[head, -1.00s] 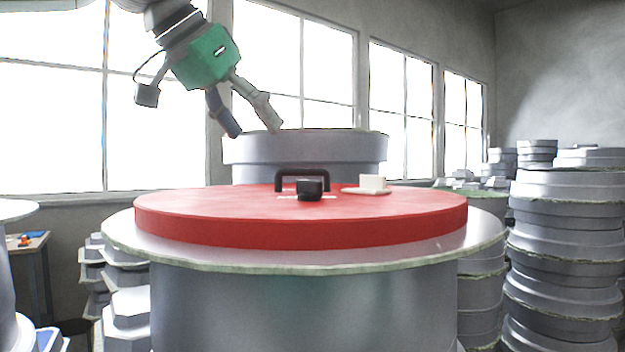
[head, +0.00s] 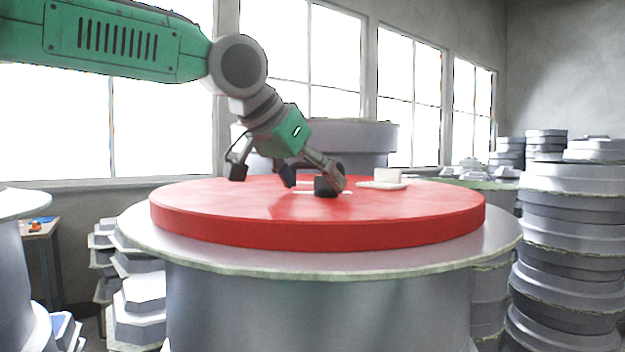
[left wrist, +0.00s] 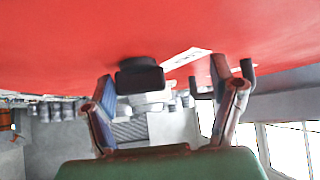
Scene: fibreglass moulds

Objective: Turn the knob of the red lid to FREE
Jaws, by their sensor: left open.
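The red lid (head: 230,215) lies flat on a round grey mould (head: 320,300). A small black knob (head: 326,187) stands on the lid, beside a white label strip (head: 300,192). My left gripper (head: 316,186) is low over the lid at the knob, with one finger partly in front of the dark handle. In the left wrist view the open fingers (left wrist: 170,80) point toward the lid, and the black knob (left wrist: 139,76) shows between them, nearer the left finger. Whether a finger touches it I cannot tell. The label (left wrist: 186,59) is too blurred to read. My right gripper is not in view.
A white block on a round plate (head: 387,177) sits on the lid, right of the knob. Another large mould (head: 360,138) stands behind. Stacked moulds (head: 565,230) fill the right side, and a small table (head: 40,228) stands at far left.

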